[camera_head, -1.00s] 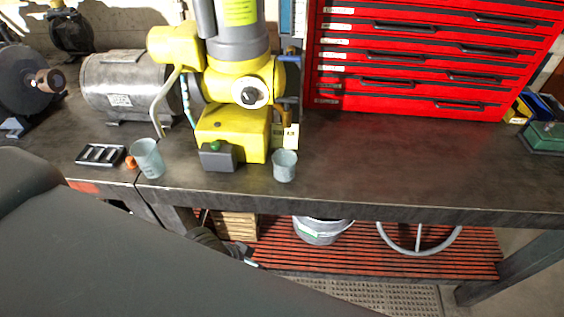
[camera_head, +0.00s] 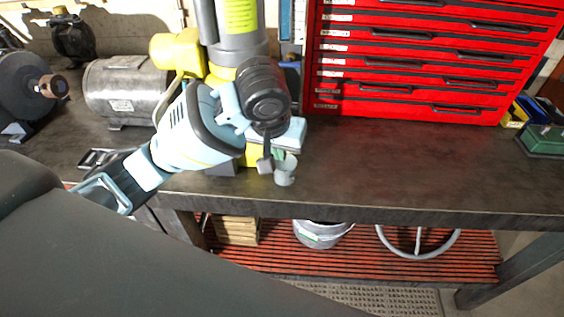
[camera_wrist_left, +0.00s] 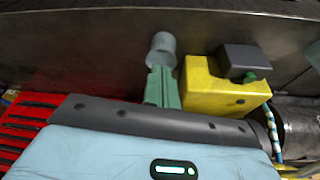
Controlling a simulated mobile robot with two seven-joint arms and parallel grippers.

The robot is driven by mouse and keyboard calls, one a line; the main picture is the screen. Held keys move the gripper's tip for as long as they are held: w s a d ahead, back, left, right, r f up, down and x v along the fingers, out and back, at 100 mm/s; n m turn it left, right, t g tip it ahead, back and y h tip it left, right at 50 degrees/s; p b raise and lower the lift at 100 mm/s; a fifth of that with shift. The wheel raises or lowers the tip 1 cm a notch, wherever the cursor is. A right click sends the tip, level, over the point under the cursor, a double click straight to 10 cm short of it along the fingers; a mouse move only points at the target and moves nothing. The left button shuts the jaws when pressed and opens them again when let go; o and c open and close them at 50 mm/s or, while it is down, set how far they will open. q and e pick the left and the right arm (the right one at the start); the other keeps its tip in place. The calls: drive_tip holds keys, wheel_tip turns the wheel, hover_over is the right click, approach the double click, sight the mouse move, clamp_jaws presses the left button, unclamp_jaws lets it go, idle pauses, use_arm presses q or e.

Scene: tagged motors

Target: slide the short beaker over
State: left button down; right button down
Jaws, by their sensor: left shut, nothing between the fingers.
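The short beaker (camera_head: 286,172) is a small grey-blue cup standing upright near the front edge of the workbench. It also shows in the left wrist view (camera_wrist_left: 161,44), just beyond my fingertips. My left gripper (camera_head: 279,155) is over the bench, on the far side of the beaker. Its green fingers (camera_wrist_left: 161,84) are shut with nothing between them and point at the beaker. They overlap its edge in the picture, so I cannot tell whether they touch it. The taller beaker is hidden behind my left arm. My right gripper is out of view.
A yellow machine base (camera_wrist_left: 212,90) with a grey box (camera_wrist_left: 243,60) stands close beside the fingers. A grey motor (camera_head: 122,92) is on the left. A red tool cabinet (camera_head: 420,70) stands behind. The workbench (camera_head: 400,165) is clear to the beaker's right.

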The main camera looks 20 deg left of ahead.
use_arm(q)
drive_tip(key=r, duration=0.1)
hover_over(282, 184)
drive_tip(key=shift+w+a+f, duration=0.1)
drive_tip(key=shift+w+f, duration=0.1)
drive_tip(key=shift+f, duration=2.1)
drive_tip(key=shift+w+a+f, duration=0.1)
drive_tip(key=shift+w+f, duration=0.1)
drive_tip(key=shift+f, duration=2.05)
drive_tip(key=shift+s+d, duration=0.1)
